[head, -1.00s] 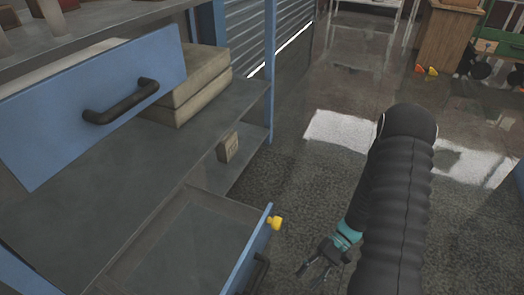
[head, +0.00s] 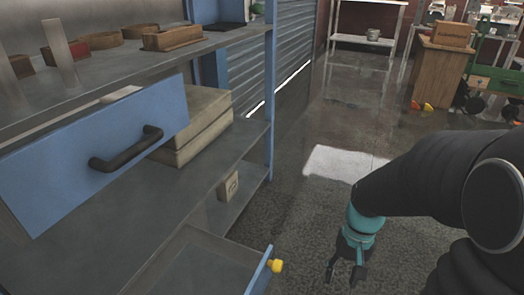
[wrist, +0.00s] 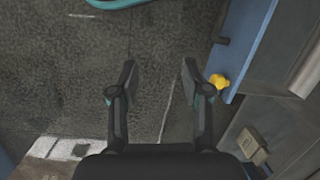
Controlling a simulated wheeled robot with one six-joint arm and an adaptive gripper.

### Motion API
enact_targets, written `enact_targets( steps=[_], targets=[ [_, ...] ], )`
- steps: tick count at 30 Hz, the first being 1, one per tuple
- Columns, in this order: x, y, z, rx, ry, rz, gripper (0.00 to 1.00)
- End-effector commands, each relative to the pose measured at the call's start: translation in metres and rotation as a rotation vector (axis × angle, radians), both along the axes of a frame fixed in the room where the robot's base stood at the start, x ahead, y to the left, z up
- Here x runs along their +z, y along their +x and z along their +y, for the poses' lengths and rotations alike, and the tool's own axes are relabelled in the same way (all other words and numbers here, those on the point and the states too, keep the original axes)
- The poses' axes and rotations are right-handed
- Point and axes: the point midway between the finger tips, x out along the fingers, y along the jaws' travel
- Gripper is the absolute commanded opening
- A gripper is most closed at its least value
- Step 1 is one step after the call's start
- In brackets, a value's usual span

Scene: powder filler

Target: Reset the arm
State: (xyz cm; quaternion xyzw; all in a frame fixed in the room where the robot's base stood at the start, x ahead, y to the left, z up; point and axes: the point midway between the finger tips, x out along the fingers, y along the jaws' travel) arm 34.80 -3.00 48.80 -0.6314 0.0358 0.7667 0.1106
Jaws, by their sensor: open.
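My gripper (head: 345,272) hangs at the lower right of the head view, below my black and teal arm. Its two fingers are apart with nothing between them. In the wrist view my gripper (wrist: 158,82) points down over bare dark floor.
An upper blue drawer front with a black handle (head: 126,148) juts from the shelf unit. A small box (head: 228,186) sits on a lower shelf. A wooden cabinet (head: 440,72) stands at the back right. The floor (head: 325,125) between is clear.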

Motion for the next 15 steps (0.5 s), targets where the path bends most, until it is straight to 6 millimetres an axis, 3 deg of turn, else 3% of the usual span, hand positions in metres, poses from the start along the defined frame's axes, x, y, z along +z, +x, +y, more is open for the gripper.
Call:
enact_targets(
  steps=[1, 15],
  targets=[
    [0.015, -0.001, 0.001, 0.008, -0.02, -0.047, 0.47],
    [0.12, -0.028, 0.009, 0.119, -0.143, -0.42, 0.47]
  ],
)
